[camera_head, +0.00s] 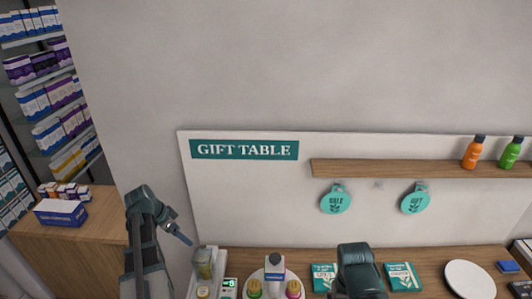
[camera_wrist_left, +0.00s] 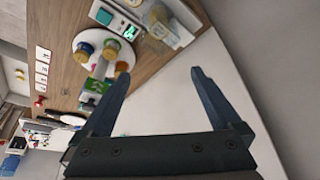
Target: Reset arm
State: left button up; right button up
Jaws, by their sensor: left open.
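My left arm comes up at the left of the head view, in front of the wall left of the gift table. My left gripper (camera_head: 180,234) is small there and points down to the right. In the left wrist view the left gripper (camera_wrist_left: 161,82) is open, with its two dark fingers wide apart and nothing between them. A dark part of my right arm (camera_head: 357,268) rises at the bottom centre of the head view. The right gripper's fingers do not show.
The gift table (camera_head: 320,257) carries a white round tray (camera_head: 264,294) with small bottles, teal cards (camera_head: 403,276) and a white plate (camera_head: 470,279). Above is a wooden shelf (camera_head: 400,169) with orange (camera_head: 473,152) and green (camera_head: 511,152) bottles. A blue box (camera_head: 60,213) stands on the left counter.

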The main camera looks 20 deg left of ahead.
pick_arm(q)
jog(key=b+x, duration=1.2)
jog(key=x, duration=0.1)
jog(key=shift+f, duration=0.15)
jog(key=p+v, duration=1.3)
jog(key=v, duration=0.1)
jog(key=b+x, duration=1.2)
jog(key=x, duration=0.2)
jog(key=shift+b, duration=0.4)
jog(key=shift+w+f+b, duration=0.15)
jog(key=shift+f+b, duration=0.15)
jog(key=shift+b, duration=0.1)
jog(key=shift+r+p, duration=0.8)
jog(key=shift+p, duration=0.05)
notch_tip(320, 180, up, 5)
jog(key=p, duration=0.5)
jog(key=shift+r, duration=0.1)
